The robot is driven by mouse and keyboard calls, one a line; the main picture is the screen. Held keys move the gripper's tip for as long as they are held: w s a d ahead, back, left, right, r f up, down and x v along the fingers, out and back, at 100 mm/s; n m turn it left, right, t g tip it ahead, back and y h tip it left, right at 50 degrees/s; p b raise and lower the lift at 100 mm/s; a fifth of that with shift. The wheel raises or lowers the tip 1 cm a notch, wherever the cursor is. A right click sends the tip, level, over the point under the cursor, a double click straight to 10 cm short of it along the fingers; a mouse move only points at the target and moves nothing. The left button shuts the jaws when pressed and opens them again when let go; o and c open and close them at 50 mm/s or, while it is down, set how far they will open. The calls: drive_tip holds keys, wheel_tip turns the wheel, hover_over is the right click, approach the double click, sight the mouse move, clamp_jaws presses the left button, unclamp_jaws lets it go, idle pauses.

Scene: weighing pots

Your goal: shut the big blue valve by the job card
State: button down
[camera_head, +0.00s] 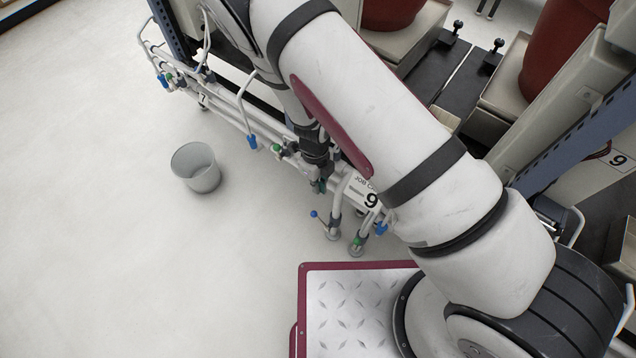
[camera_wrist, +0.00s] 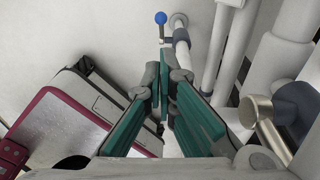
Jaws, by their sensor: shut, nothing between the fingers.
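The job card (camera_head: 365,190), marked 9, is on the pipe rack beside my arm. A lever with a round blue knob (camera_head: 314,214) sticks out left from a low pipe below the card. In the wrist view the blue knob (camera_wrist: 161,18) stands on a thin stem ahead of my fingertips, apart from them. A blue handle (camera_head: 380,228) hangs just below the card; I cannot tell which of these is the big one. My gripper (camera_head: 320,186) points down by the pipes left of the card; its green-padded fingers (camera_wrist: 164,125) are shut and empty.
White pipes (camera_wrist: 230,45) run close on the right of my fingers. Another blue handle (camera_head: 251,141) hangs farther along the rack. A grey bucket (camera_head: 195,168) stands on the open floor at left. Red pots (camera_head: 565,60) stand on the rack behind my arm.

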drive_tip(key=b, duration=0.6)
hover_over(319, 220)
drive_tip(key=f, duration=1.5)
drive_tip(key=shift+w+f, duration=0.2)
drive_tip(key=shift+w, duration=0.05)
